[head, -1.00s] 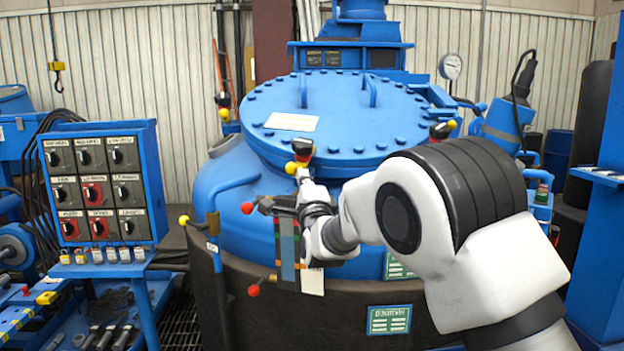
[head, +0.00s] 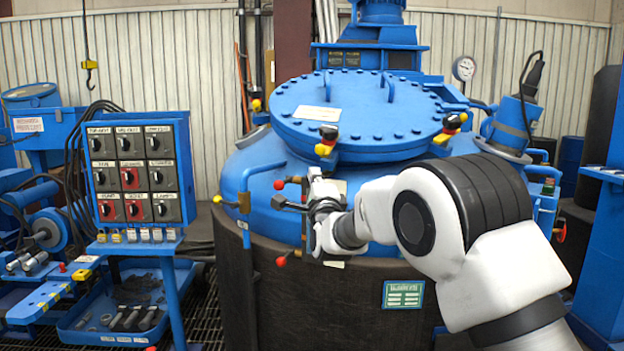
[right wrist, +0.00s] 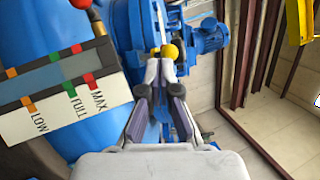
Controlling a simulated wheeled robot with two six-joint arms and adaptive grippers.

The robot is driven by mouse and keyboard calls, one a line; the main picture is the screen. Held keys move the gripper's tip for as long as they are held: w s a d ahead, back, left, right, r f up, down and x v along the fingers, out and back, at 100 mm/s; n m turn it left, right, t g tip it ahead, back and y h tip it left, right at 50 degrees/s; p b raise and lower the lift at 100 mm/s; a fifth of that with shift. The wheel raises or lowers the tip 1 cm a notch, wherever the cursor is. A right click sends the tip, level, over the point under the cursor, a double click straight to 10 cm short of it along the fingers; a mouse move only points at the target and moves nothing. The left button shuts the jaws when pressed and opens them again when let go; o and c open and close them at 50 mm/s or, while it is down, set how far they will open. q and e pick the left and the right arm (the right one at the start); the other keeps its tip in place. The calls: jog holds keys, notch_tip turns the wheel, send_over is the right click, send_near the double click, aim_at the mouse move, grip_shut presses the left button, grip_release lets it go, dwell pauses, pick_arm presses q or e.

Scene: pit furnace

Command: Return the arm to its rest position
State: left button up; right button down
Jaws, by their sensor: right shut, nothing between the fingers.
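My right arm reaches in from the lower right of the head view, still stretched out in front of the blue furnace vessel (head: 265,170). Its gripper (head: 315,176) is shut and empty, pointing up at the vessel's front, below the lid rim. In the right wrist view the closed fingertips (right wrist: 160,66) meet, with yellow knobs (right wrist: 169,52) just beyond them; I cannot tell whether they touch. A level plate (right wrist: 60,95) marked LOW, FULL and MAX is left of the fingers there. In the head view the arm hides most of that plate. My left gripper is not in view.
The bolted lid (head: 350,110) has black-and-yellow clamps (head: 327,138) near the gripper. Red-knobbed levers (head: 281,262) stick out at the vessel's front. A switch panel (head: 140,172) stands left, above a tool tray (head: 75,335). A blue column (head: 600,240) stands right of the arm.

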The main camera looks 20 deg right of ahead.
jog(key=shift+w+a+f, duration=0.1)
jog(key=shift+a+f, duration=0.05)
jog(key=shift+f, duration=0.05)
dwell(0.3)
